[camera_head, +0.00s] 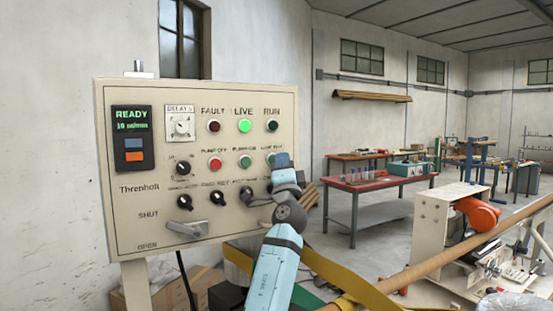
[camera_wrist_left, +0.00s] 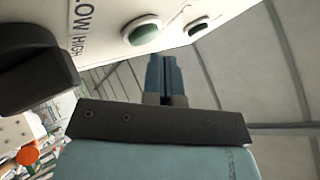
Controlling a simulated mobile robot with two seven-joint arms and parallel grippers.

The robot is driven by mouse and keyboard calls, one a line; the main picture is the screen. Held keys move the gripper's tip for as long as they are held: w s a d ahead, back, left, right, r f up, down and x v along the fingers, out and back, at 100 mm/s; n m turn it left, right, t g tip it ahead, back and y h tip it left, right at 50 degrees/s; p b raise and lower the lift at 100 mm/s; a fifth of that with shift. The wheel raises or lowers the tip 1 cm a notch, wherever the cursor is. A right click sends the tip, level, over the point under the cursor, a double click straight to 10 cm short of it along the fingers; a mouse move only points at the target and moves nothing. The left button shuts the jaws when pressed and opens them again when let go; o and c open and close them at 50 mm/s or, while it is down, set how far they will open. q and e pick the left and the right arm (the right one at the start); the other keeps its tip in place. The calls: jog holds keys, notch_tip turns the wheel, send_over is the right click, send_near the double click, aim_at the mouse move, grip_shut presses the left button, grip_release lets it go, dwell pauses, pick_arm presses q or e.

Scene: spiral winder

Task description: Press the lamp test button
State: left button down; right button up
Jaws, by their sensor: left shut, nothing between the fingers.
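The lamp test button (camera_head: 271,159) is a dark green round button on the upright cream control panel (camera_head: 140,225), in the right column below the RUN lamp. My left gripper (camera_head: 283,160) is shut and empty in front of the panel's right side, its blue fingers overlapping the button's right part and label. In the left wrist view the shut fingers (camera_wrist_left: 166,62) point toward the panel edge. A green button (camera_wrist_left: 145,33), apparently the lamp test button, is just beyond and left of their tips. I see no clear contact. My right gripper is not in view.
A black knob (camera_wrist_left: 30,68) stands out from the panel close to my left gripper. More lamps, buttons, selector knobs and a grey lever (camera_head: 186,229) cover the panel. A brown tube (camera_head: 450,252) and yellow belt (camera_head: 335,275) run at right. A red-topped table (camera_head: 378,181) stands behind.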

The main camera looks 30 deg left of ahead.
pick_arm(q)
jog(key=shift+s+a+r, duration=0.1)
jog(key=shift+a+r, duration=0.25)
jog(key=shift+r, duration=0.1)
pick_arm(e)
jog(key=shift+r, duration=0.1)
pick_arm(q)
jog(key=shift+f+b, duration=0.3)
jog(key=shift+f, duration=0.1)
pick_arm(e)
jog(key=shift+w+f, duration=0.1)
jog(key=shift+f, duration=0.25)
pick_arm(q)
jog(key=shift+d, duration=0.1)
jog(key=shift+f, duration=0.15)
jog(key=shift+s+d+f, duration=0.1)
jog(key=shift+s+d, duration=0.25)
jog(key=shift+d, duration=0.25)
jog(key=shift+s+d+f, duration=0.15)
jog(key=shift+s+d, duration=0.15)
jog(key=shift+d, duration=0.35)
jog(key=shift+s+d+f, duration=0.1)
jog(key=shift+s+d, duration=0.25)
jog(key=shift+d, duration=0.25)
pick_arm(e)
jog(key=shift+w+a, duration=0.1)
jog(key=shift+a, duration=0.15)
pick_arm(q)
jog(key=shift+d, duration=0.1)
